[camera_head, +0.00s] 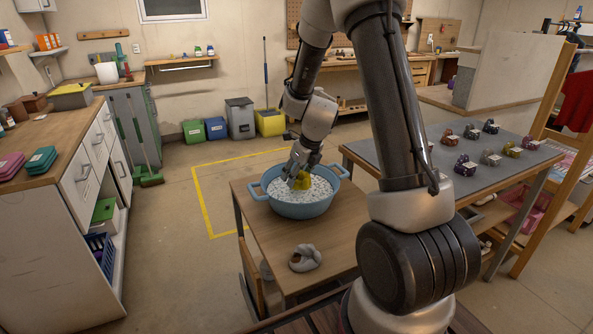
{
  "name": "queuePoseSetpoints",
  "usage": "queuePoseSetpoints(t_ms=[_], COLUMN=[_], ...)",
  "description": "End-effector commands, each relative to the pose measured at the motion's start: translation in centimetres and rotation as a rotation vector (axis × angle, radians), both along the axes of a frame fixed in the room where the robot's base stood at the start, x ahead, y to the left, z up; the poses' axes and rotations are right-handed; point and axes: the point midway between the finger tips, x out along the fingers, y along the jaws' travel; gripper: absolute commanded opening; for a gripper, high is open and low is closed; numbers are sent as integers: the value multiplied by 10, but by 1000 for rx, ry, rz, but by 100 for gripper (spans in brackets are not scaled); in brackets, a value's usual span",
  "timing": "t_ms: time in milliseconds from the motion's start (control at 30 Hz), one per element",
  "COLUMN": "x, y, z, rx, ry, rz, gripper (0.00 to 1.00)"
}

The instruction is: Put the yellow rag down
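The tub is round, has two side handles and is full of white, speckled suds or granules. The rag is at or just above that white surface; I cannot tell whether it touches. The gripper's fingers point down around the rag and partly hide it. The fingertips are too small to show whether they grip the rag or are apart from it.
The tub stands on a small wooden table (336,232). A grey-white crumpled cloth (305,258) lies near its front. A grey-topped table (405,160) with several patterned bundles stands to the right. A white cabinet (62,215) is at left. Yellow-marked floor lies behind.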

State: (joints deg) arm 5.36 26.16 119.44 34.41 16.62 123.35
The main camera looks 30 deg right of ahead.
Motion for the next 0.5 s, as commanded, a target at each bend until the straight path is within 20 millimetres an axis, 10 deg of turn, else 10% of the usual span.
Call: queuePoseSetpoints(t_ms=[200,233,300,500], x=[0,0,0,0], y=[0,0,0,0], z=[0,0,0,0], rx=[0,0,0,0], ry=[0,0,0,0], rz=[0,0,0,0], gripper=[31,58,71,79])
